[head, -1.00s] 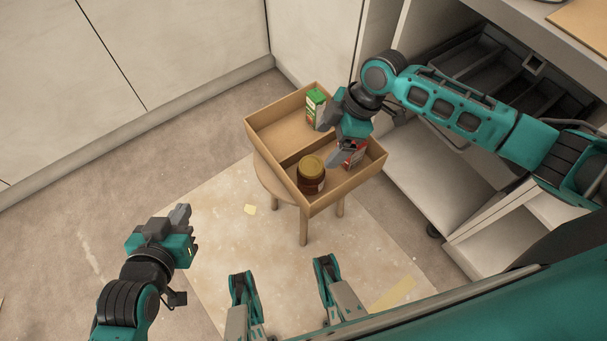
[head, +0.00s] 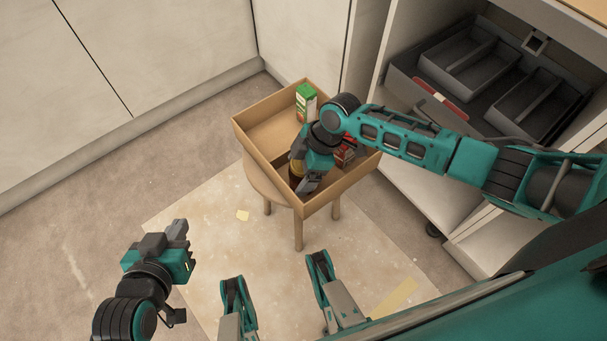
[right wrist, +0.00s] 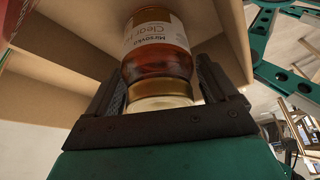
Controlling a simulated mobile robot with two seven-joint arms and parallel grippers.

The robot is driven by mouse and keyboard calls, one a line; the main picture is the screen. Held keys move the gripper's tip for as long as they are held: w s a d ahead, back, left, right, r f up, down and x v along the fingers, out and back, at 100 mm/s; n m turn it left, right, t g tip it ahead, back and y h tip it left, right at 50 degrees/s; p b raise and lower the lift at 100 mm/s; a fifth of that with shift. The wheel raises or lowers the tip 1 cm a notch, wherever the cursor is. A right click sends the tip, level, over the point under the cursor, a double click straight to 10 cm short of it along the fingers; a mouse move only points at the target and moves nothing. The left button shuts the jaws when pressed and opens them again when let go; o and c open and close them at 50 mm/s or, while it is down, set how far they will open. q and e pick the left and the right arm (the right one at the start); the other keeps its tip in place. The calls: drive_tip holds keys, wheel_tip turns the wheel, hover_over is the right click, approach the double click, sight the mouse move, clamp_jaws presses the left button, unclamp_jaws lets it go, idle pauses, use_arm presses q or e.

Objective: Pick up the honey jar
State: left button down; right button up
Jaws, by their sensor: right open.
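The honey jar (right wrist: 158,45), amber with a pale label, stands in the wooden box, between the two fingers of my right gripper (right wrist: 162,88) in the right wrist view. The fingers are open, one on each side of the jar near its lid. In the head view my right gripper (head: 303,168) covers most of the jar; only a sliver of it (head: 296,171) shows. I cannot tell whether either finger touches it. My left gripper (head: 180,236) hangs empty over the floor at the left, far from the box; its finger gap is unclear.
The divided wooden box (head: 345,190) sits on a round stool (head: 258,187). A green carton (head: 306,103) stands at its back and a red package (head: 345,154) lies near the right wall. An open cabinet with a dark drawer (head: 480,85) is to the right. Floor at left is clear.

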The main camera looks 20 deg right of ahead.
drive_tip(key=shift+r, duration=0.1)
drive_tip(key=c, duration=1.2)
use_arm(q)
drive_tip(key=shift+w+d+r, duration=0.1)
drive_tip(key=shift+w+r, duration=0.15)
drive_tip(key=shift+r, duration=0.1)
